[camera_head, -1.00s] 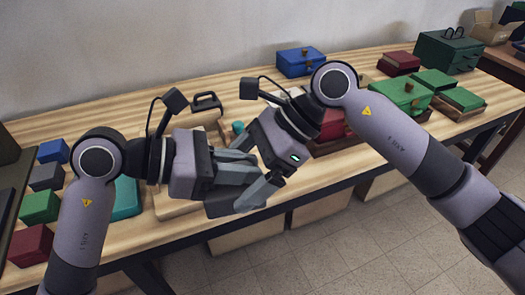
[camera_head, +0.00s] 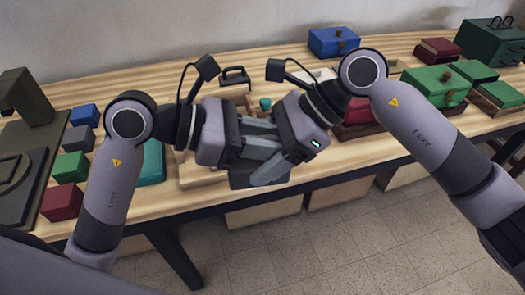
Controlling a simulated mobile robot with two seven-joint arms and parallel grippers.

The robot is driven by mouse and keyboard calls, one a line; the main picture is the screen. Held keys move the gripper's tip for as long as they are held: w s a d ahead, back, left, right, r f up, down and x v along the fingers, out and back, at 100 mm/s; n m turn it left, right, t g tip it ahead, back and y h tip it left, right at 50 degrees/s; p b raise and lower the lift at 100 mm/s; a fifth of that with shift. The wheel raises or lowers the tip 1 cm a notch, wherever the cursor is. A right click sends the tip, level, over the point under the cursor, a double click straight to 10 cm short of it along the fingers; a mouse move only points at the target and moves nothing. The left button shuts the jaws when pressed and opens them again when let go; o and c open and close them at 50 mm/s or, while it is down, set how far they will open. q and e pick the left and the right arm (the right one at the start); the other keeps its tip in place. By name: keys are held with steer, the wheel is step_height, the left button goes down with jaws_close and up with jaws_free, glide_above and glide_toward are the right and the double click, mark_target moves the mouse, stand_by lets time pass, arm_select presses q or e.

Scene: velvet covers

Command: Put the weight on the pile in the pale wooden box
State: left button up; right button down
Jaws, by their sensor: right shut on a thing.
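A black block with a handle (camera_head: 235,77), which looks like the weight, stands at the back of the table beyond my grippers. The pale wooden box (camera_head: 197,180) shows only in part; my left gripper and arm hide most of it and any pile inside. My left gripper (camera_head: 275,146) reaches in from the left, and its fingers overlap those of my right gripper, so its opening is unclear. My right gripper (camera_head: 252,162) points left and is shut on a dark grey thing (camera_head: 246,179), mostly hidden by the fingers, above the table's front edge.
Blue (camera_head: 85,115), grey (camera_head: 79,139), green (camera_head: 69,166) and red (camera_head: 62,202) blocks line the left, beside a dark press (camera_head: 27,98). A teal piece (camera_head: 152,162) lies nearby. A blue box (camera_head: 333,42) and green box (camera_head: 436,86) stand to the right.

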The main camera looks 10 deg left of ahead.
arm_select(q)
steer(key=shift+s, duration=0.2)
arm_select(e)
steer(key=shift+w+r, duration=0.15)
steer(key=shift+r, duration=0.05)
